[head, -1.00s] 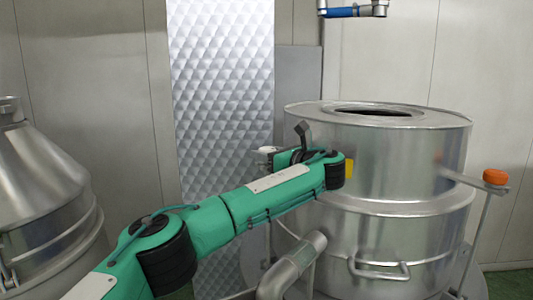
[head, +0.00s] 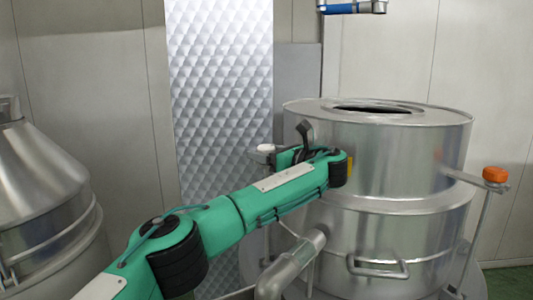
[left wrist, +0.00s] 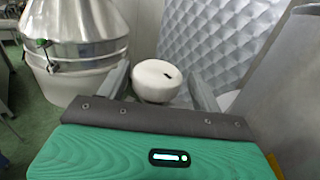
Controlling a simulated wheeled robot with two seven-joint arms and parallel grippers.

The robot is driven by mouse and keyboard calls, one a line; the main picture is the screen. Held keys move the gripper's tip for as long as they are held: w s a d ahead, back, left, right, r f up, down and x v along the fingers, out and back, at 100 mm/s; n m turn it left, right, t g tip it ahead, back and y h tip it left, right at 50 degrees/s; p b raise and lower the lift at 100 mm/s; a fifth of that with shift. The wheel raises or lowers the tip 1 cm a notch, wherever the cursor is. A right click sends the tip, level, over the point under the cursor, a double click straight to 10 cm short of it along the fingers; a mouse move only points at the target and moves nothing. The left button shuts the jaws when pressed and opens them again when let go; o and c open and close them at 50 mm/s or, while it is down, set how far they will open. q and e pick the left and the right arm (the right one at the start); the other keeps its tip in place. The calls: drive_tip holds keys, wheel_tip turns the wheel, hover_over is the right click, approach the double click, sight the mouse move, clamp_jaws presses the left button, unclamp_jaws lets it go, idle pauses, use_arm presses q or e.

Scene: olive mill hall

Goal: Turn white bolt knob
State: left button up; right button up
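The white bolt knob (left wrist: 155,80) is round, with a small dark slot on its top. In the left wrist view it lies between the two grey fingers of my left gripper (left wrist: 160,84), which stand apart with the knob close to both. I cannot tell whether either finger touches it. In the head view the knob (head: 266,148) shows at the left side of the steel vat (head: 400,150), just left of my left gripper (head: 284,158), whose fingers are mostly hidden there. My right gripper is not in view.
An orange knob (head: 495,174) sits on a bracket at the vat's right. A curved steel pipe (head: 290,268) and a handle (head: 378,272) are at its front. A conical steel vessel (head: 40,195) stands left. A quilted metal panel (head: 220,110) is behind.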

use_arm(q)
drive_tip(key=shift+s+r, duration=0.1)
drive_tip(key=shift+s+d+b, duration=0.25)
drive_tip(key=shift+b, duration=0.1)
drive_tip(key=b+v, duration=0.5)
drive_tip(key=v, duration=0.8)
drive_tip(key=shift+w+d, duration=0.1)
drive_tip(key=shift+c, duration=0.5)
